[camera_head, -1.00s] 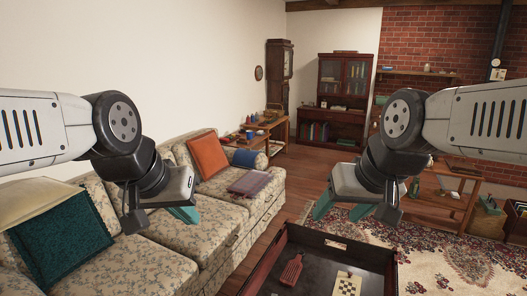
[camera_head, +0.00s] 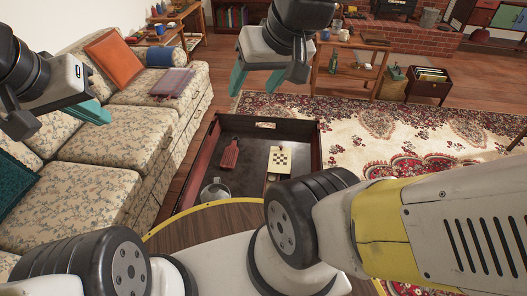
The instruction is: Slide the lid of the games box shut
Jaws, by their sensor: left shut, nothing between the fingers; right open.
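The games box (camera_head: 277,161) appears to be the small pale box with a checkered top. It lies on the dark tray-like table (camera_head: 318,150), right of its middle. A light strip shows at its near end, but I cannot tell how far its lid is open. My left gripper (camera_head: 92,110) is shut and empty over the sofa, at the left and well apart from the box. My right gripper (camera_head: 256,84) is open and empty, in the air above the table's far edge in the picture, apart from the box.
A red paddle-shaped board (camera_head: 230,153) lies left of the box. A grey metal vessel (camera_head: 214,191) stands near the table's front left. The floral sofa (camera_head: 110,160) runs along the left. A patterned rug (camera_head: 400,130) lies to the right.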

